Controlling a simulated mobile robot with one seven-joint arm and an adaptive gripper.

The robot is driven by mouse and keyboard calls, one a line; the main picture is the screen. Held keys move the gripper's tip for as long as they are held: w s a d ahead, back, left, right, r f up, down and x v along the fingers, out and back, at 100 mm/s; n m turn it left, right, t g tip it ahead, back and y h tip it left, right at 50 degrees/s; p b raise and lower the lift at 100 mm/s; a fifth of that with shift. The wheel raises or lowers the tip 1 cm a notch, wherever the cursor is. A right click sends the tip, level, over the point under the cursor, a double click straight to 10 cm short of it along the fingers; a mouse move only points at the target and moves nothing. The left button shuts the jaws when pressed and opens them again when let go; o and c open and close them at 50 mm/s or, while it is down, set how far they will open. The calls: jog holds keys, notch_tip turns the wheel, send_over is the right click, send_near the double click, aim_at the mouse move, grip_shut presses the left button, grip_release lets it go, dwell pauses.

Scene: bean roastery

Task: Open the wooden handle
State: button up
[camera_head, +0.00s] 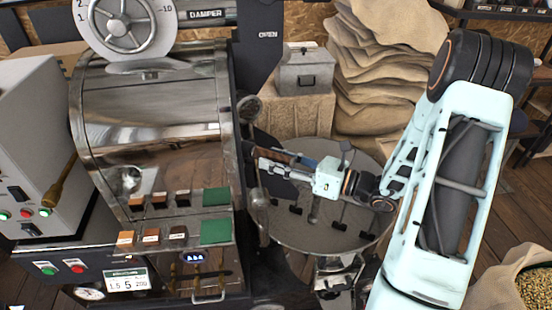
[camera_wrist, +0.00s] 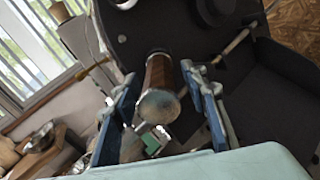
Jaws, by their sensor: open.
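The wooden handle (camera_wrist: 160,75) is a brown cylinder with a round, worn metal end cap in the middle of the wrist view. It points toward the camera from a dark metal plate. My gripper (camera_wrist: 160,84) is open, with one blue finger on each side of the handle. Small gaps show between the handle and the fingers, so I cannot see firm contact. In the head view my gripper (camera_head: 285,163) reaches left to the roaster's right side, above the round cooling tray. There the handle is mostly hidden by the fingers, with only a brown sliver showing.
The shiny roaster drum (camera_head: 155,120) stands left of my gripper. The round cooling tray (camera_head: 330,235) with stirring arms lies below it. A grey metal box (camera_head: 305,72) and stacked sacks (camera_head: 375,80) stand behind. A sack of beans (camera_head: 530,285) is at lower right.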

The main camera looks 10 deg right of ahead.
jog(key=shift+c, duration=0.3)
grip_shut()
jog(key=v, duration=1)
jog(key=shift+w, duration=0.15)
jog(key=shift+s+d, duration=0.25)
jog(key=shift+d, duration=0.05)
jog(key=shift+o, duration=0.3)
grip_release()
